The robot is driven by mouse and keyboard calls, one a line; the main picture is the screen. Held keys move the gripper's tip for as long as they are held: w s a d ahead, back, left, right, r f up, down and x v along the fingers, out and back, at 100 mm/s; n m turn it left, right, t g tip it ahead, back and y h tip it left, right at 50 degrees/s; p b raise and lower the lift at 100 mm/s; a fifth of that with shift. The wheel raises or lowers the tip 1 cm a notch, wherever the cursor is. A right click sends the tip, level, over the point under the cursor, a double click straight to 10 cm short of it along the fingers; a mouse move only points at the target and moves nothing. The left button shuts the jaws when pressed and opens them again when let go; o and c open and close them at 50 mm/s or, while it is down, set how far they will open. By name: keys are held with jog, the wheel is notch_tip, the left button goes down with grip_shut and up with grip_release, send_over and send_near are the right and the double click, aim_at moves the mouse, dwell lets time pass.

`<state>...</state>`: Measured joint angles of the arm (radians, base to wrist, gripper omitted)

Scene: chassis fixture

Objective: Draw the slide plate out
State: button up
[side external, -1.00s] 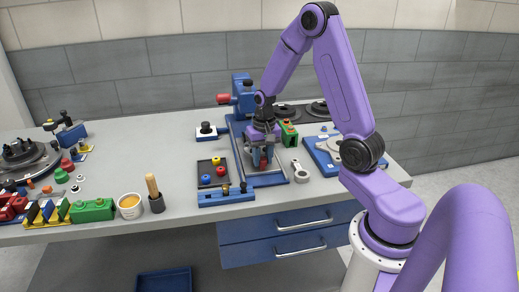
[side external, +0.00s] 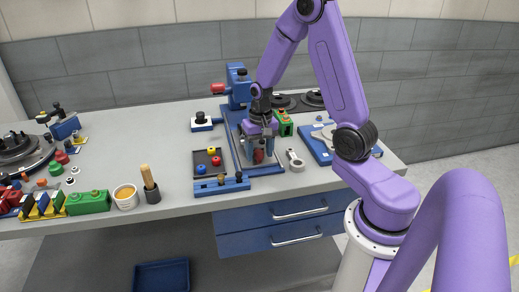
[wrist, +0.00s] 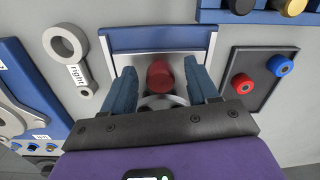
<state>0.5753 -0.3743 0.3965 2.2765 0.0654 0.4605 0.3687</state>
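The slide plate (wrist: 125,64) is a silver-grey plate in a blue-edged channel, with a red knob (wrist: 160,75) standing on it. In the side view the plate's channel (side external: 265,170) runs back from the front of the bench, and the red knob (side external: 258,156) shows low between my fingers. My gripper (wrist: 162,82) is open, with one blue finger on each side of the knob. In the wrist view, gaps show between the knob and both fingers. My gripper (side external: 261,148) is low over the plate in the side view. The fingers hide part of the plate.
A grey ring-ended wrench marked "right" (wrist: 83,72) lies close on one side. A dark tray (wrist: 262,75) with red and blue knobs lies on the other. A blue bar (side external: 222,186) sits at the front edge, and a blue clamp block (side external: 238,88) stands behind.

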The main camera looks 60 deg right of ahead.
jog(key=shift+r, duration=0.1)
notch_tip(320, 180, up, 17)
jog(key=shift+s+d, duration=0.15)
jog(key=shift+d, duration=0.05)
dwell(0.4)
jog(key=shift+a, duration=0.1)
jog(key=s+a+f+n, duration=0.1)
jog(key=s+a+n, duration=0.35)
jog(key=a, duration=0.25)
jog(key=s+a+f+n, duration=0.1)
jog(key=s+a+n, duration=0.3)
jog(key=a+n, duration=0.25)
jog(key=s+a+f+n, duration=0.1)
jog(key=s+a+n, duration=0.1)
jog(key=s+n, duration=0.2)
jog(key=s+a+f+n, duration=0.2)
jog(key=s+n, duration=0.2)
jog(key=s, duration=0.6)
jog(key=shift+a+f+n, duration=0.2)
jog(key=shift+n, duration=0.2)
